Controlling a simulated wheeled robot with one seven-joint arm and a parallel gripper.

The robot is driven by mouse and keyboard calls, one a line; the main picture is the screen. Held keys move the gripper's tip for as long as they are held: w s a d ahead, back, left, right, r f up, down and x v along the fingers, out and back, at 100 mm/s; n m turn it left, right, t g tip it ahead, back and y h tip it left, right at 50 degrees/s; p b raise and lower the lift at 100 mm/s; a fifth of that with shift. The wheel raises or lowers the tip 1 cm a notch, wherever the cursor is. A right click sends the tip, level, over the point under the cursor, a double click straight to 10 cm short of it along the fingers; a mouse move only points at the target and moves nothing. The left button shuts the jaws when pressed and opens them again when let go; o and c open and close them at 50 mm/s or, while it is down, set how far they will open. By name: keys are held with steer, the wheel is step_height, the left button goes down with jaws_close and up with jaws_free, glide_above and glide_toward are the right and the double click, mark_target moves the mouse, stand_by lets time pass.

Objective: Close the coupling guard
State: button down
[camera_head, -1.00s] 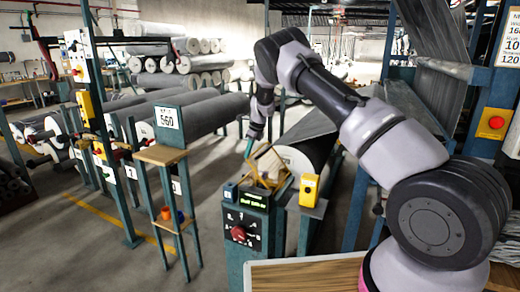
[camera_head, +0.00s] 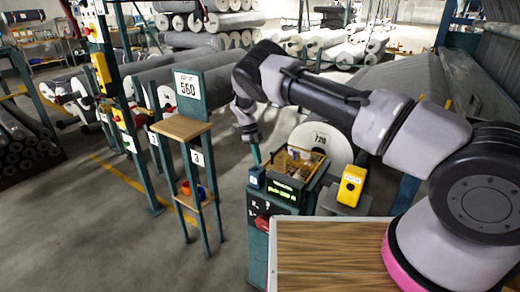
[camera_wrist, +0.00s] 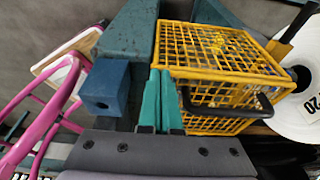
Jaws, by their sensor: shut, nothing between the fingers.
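The coupling guard (camera_head: 302,160) is a yellow mesh cage on top of the teal machine stand, in front of a large roll. In the wrist view the guard (camera_wrist: 225,55) shows a mesh top and a mesh front, with a black handle (camera_wrist: 263,106) at the front. Its mesh top appears to lie flat over the coupling; whether it is fully seated I cannot tell. My gripper (camera_head: 256,154) is beside the guard's left side. In the wrist view its teal fingers (camera_wrist: 161,98) are together and empty, close to the guard's left edge; contact is unclear.
A yellow box (camera_head: 351,185) stands right of the guard. A display panel (camera_head: 284,193) and a red knob (camera_head: 262,223) are on the stand's front. A wooden-topped shelf stand (camera_head: 181,128) is to the left. Open floor lies left of the stand.

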steer(key=shift+a+f, duration=0.1)
steer(key=shift+f, duration=0.7)
steer(key=shift+w+r, duration=0.1)
